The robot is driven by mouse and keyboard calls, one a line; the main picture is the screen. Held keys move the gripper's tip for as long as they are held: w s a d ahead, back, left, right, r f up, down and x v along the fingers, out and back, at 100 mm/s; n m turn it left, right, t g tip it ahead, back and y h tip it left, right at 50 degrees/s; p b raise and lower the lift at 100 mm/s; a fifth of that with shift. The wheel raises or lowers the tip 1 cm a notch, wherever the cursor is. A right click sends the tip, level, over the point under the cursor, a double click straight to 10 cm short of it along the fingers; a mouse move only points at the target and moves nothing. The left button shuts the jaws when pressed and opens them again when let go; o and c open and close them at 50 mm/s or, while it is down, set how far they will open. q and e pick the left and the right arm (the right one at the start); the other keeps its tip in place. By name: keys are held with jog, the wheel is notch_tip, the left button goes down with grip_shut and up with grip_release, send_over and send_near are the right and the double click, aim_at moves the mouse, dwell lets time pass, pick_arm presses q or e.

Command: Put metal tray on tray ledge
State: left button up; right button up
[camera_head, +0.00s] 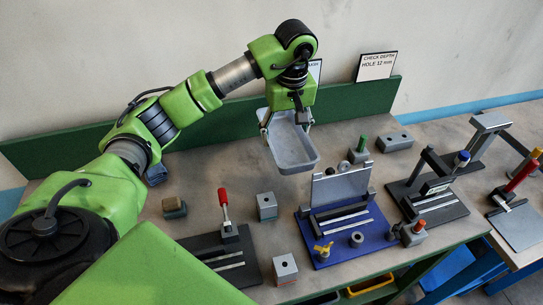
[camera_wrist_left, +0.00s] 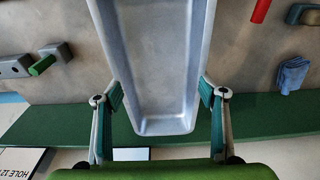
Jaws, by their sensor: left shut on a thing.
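The grey metal tray (camera_head: 293,150) is a long shallow pan, held over the back middle of the workbench. My left gripper (camera_head: 287,121) is shut on the tray at its end by the back wall, with a finger on each side. In the left wrist view the tray (camera_wrist_left: 158,60) runs up the middle between the two fingers of my left gripper (camera_wrist_left: 160,95). I cannot tell for certain which surface is the tray ledge. My right gripper is not in view.
A green back board (camera_head: 365,99) runs along the bench's rear. A blue fixture (camera_head: 341,235) stands in front of the tray, with a dark red-handled clamp fixture (camera_head: 228,230) to its left. Small grey blocks (camera_head: 267,206) and a blue cloth (camera_wrist_left: 292,74) lie around.

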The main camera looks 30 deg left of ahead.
pick_arm(q)
notch_tip(320, 180, down, 10)
jog(key=p, duration=0.2)
jog(key=shift+p, duration=0.35)
notch_tip(320, 180, down, 3)
jog(key=shift+p, duration=0.6)
jog(key=shift+f, duration=0.3)
jog(key=shift+f, duration=0.1)
jog(key=shift+f+b, duration=0.15)
jog(key=shift+b, duration=0.15)
jog(key=o, duration=1.7)
jog(key=shift+o, duration=0.2)
